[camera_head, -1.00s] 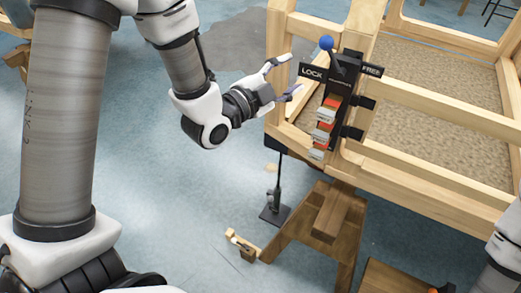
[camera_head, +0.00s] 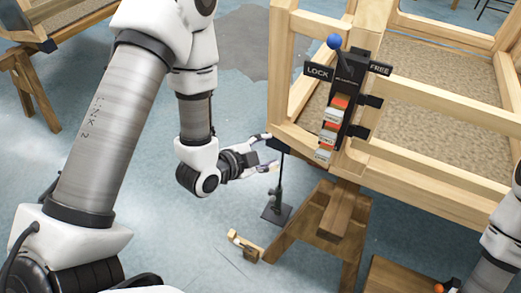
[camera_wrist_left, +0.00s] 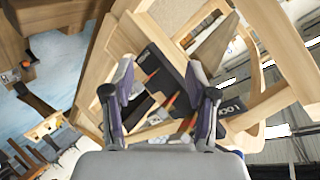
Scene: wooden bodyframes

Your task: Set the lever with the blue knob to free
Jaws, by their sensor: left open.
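The lever's blue knob (camera_head: 334,41) stands at the top of a black panel (camera_head: 352,76) on the wooden bodyframe's corner post. The lever leans left, toward the LOCK sign (camera_head: 318,72) and away from the FREE sign (camera_head: 380,68). My left gripper (camera_head: 268,151) is open and empty, below and left of the panel and apart from the lever. In the left wrist view, the open fingers (camera_wrist_left: 160,76) have the LOCK sign (camera_wrist_left: 233,107) to their right; the lever is not clearly visible there. My right gripper is out of view.
The bodyframe (camera_head: 440,108) rests on a wooden trestle (camera_head: 322,215). A thin black stand (camera_head: 277,208) is below my left gripper. Another trestle (camera_head: 28,85) stands at the far left. Open floor lies around my left arm.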

